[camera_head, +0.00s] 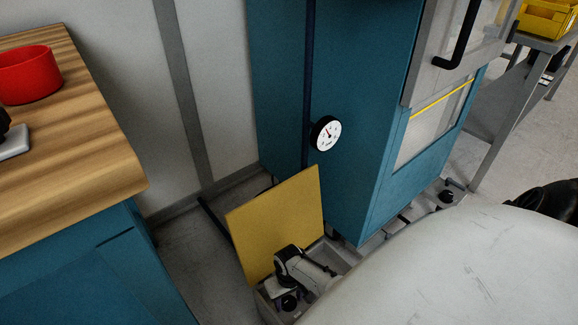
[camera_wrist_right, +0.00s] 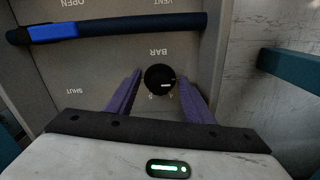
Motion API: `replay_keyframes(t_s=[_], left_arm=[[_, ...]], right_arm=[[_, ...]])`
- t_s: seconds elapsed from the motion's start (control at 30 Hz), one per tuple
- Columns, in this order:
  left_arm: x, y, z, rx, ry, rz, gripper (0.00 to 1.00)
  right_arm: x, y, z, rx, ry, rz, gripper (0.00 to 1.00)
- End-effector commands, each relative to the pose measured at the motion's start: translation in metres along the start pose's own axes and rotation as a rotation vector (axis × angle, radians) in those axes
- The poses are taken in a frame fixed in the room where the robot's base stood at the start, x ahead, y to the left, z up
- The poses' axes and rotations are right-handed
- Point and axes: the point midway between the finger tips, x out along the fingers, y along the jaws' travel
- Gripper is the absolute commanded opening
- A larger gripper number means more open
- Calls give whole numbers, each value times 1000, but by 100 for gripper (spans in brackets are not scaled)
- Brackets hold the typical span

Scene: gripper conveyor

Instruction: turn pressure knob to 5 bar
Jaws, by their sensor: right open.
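The pressure knob (camera_wrist_right: 160,78) is a small round black knob with a light mark, on a grey panel labelled BAR, shown upside down in the right wrist view. My right gripper (camera_wrist_right: 161,74) is open, with one purple finger on each side of the knob. I cannot tell whether the fingers touch it. My left gripper is not in view.
A dark bar with a blue sleeve (camera_wrist_right: 60,31) crosses the panel just above the knob in the wrist view. A yellow panel (camera_head: 280,225) stands upright behind the box. A wooden worktop (camera_head: 75,140) with a red bowl (camera_head: 28,76) is at the left.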

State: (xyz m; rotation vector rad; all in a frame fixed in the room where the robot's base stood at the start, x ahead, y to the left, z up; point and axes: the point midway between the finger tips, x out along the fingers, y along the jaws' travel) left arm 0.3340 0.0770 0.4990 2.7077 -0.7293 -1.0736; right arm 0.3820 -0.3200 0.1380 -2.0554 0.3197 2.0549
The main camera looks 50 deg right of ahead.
Motion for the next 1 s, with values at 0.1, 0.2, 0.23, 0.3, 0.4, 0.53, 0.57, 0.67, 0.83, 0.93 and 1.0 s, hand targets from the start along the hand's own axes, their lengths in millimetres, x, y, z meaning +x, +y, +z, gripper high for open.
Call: replay_keyframes(t_s=[0.1, 0.2, 0.23, 0.3, 0.4, 0.53, 0.57, 0.67, 0.83, 0.93, 1.0], left_arm=[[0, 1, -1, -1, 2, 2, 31], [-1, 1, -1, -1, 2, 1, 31], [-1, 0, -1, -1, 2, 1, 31], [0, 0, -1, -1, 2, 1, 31], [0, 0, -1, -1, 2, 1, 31], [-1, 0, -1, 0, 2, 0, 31], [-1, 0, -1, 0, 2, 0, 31], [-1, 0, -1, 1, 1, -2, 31], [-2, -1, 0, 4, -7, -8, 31], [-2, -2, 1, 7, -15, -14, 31], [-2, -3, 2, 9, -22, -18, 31]], right_arm=[[0, 0, 0, 0, 0, 0, 48], [0, 0, 0, 0, 0, 0, 48], [0, 0, 0, 0, 0, 0, 46], [0, 0, 0, 0, 0, 0, 34], [0, 0, 0, 0, 0, 0, 19], [0, 0, 0, 3, 0, 1, 19], [0, 0, 0, 6, 0, 1, 19], [0, 0, 0, 23, -1, 1, 19], [-1, 0, 0, 93, -1, 1, 19], [-1, -1, 1, 161, -2, 0, 19], [-1, -1, 0, 217, -2, 0, 19]])
